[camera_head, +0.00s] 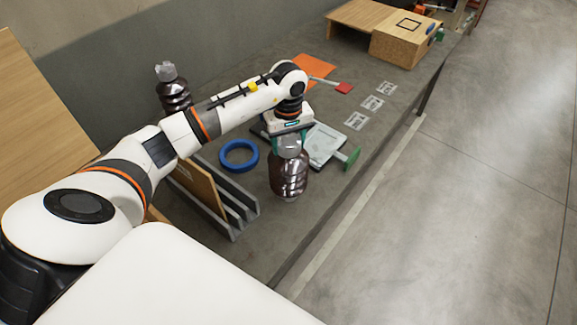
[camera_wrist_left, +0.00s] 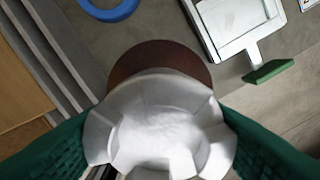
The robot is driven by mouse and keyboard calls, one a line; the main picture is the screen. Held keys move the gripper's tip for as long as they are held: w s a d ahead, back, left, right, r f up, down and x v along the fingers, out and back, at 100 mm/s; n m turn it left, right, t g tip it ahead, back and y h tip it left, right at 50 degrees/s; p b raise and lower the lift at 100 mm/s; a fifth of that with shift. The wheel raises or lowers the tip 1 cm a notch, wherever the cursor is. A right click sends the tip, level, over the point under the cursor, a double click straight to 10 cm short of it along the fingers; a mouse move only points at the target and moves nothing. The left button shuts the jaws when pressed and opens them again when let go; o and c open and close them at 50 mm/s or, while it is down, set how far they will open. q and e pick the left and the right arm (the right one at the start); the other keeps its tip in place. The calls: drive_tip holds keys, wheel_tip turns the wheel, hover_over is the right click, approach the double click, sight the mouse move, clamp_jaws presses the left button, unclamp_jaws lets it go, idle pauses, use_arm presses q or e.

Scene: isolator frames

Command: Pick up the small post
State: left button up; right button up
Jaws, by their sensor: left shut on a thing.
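A brown ribbed post (camera_head: 289,178) with a silver metal cap stands upright near the front edge of the grey bench. My left gripper (camera_head: 290,138) comes down over it from above and is shut on its silver cap. In the left wrist view the cap (camera_wrist_left: 165,130) fills the space between the green finger pads, with the brown body partly showing behind it. Whether the post's base touches the bench is not clear. A second brown ribbed post (camera_head: 174,97) with a silver top stands at the back left, partly behind my left arm. My right gripper is not in view.
A grey slotted rack (camera_head: 232,222) holding a wooden board and a blue ring (camera_head: 239,156) lie left of the held post. A pale tray with a green handle (camera_head: 352,158) lies close on its right. A wooden box (camera_head: 405,45) stands far back.

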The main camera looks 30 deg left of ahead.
use_arm(q)
clamp_jaws()
drive_tip(key=shift+w+a+r, duration=0.1)
drive_tip(key=shift+w+r, duration=0.1)
drive_tip(key=shift+w, duration=0.05)
drive_tip(key=shift+r, duration=0.1)
